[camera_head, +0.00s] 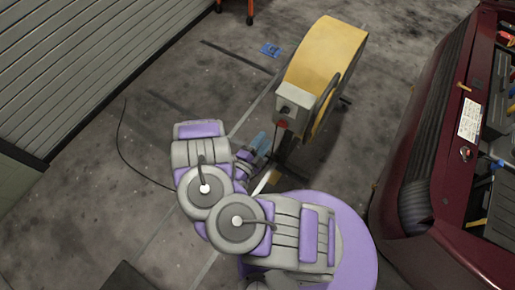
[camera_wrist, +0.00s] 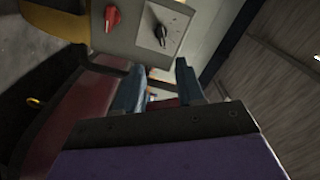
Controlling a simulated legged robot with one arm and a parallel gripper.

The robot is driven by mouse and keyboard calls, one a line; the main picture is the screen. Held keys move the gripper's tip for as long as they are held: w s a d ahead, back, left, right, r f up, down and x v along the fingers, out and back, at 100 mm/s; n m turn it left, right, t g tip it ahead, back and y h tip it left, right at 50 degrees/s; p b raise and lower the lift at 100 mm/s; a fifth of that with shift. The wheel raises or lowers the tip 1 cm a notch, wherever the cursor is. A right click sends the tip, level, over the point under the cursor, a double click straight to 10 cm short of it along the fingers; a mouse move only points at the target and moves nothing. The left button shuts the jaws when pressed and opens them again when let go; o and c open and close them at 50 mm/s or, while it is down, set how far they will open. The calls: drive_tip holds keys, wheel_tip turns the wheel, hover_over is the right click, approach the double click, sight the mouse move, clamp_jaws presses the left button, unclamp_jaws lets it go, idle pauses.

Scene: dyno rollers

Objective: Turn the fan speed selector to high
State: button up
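The yellow drum fan (camera_head: 322,48) stands on the floor with a grey control box (camera_head: 294,101) on its near side. In the wrist view the box (camera_wrist: 133,38) fills the top and carries a red knob (camera_wrist: 111,18) and a black selector knob (camera_wrist: 161,33) with a light mark on a printed dial. The dial's lettering is too small to read. My gripper (camera_wrist: 160,68) has its two blue fingers apart with nothing between them. The fingertips are just below the selector and appear apart from it. In the head view my gripper (camera_head: 261,142) is left of and below the box.
A dark red vehicle or cart (camera_head: 420,165) with tools stands at the right. A ribbed shutter (camera_head: 75,65) is at the left. A black cable (camera_head: 122,140) lies on the floor, and a small blue item (camera_head: 270,49) lies left of the fan. Floor left of the fan is mostly clear.

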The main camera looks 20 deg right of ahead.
drive_tip(key=shift+v, duration=1.65)
